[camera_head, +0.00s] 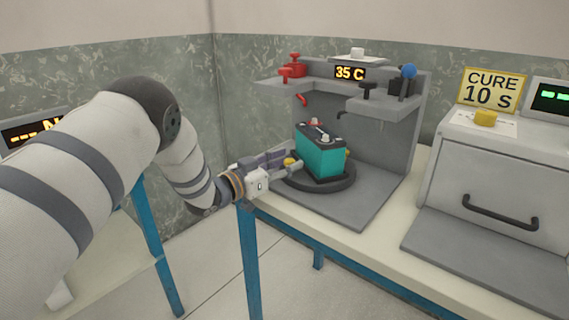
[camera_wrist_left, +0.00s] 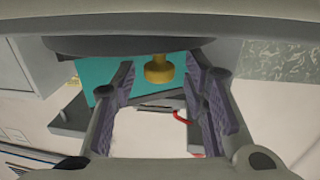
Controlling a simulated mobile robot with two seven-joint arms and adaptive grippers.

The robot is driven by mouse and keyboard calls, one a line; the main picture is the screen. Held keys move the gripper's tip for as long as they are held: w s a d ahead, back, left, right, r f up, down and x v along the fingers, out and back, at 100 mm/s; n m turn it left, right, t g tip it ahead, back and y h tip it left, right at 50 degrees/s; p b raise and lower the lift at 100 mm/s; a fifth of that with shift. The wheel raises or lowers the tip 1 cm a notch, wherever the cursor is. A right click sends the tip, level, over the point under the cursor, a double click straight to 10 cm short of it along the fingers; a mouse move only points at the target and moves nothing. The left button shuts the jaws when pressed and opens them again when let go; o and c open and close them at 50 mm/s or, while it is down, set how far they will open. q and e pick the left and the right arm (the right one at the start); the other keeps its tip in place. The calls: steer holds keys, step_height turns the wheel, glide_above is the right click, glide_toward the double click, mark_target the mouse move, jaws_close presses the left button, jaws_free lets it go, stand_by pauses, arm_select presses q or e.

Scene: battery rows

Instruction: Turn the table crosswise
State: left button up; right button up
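The dark round turntable (camera_head: 322,184) sits on the grey base of the station. A teal battery (camera_head: 318,158) with a black top stands upright on it, its long side turned obliquely to the station's back wall. A yellow knob (camera_head: 290,161) shows at the turntable's left side, and part of another (camera_head: 347,153) shows behind the battery's right side. My left gripper (camera_head: 284,165) is at the left knob. In the left wrist view the same knob (camera_wrist_left: 158,70) lies between the open fingertips (camera_wrist_left: 161,72), with a gap on both sides. My right gripper is out of view.
The station has a "35 C" display (camera_head: 350,73), red clamps (camera_head: 292,67) and a shelf with a blue knob (camera_head: 408,71) above the turntable. A grey cabinet (camera_head: 500,195) with a dark handle and a "CURE 10 S" sign (camera_head: 491,89) stands at right. The bench front edge is clear.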

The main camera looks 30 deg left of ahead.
arm_select(q)
steer(key=v, duration=1.2)
steer(key=shift+c, duration=0.2)
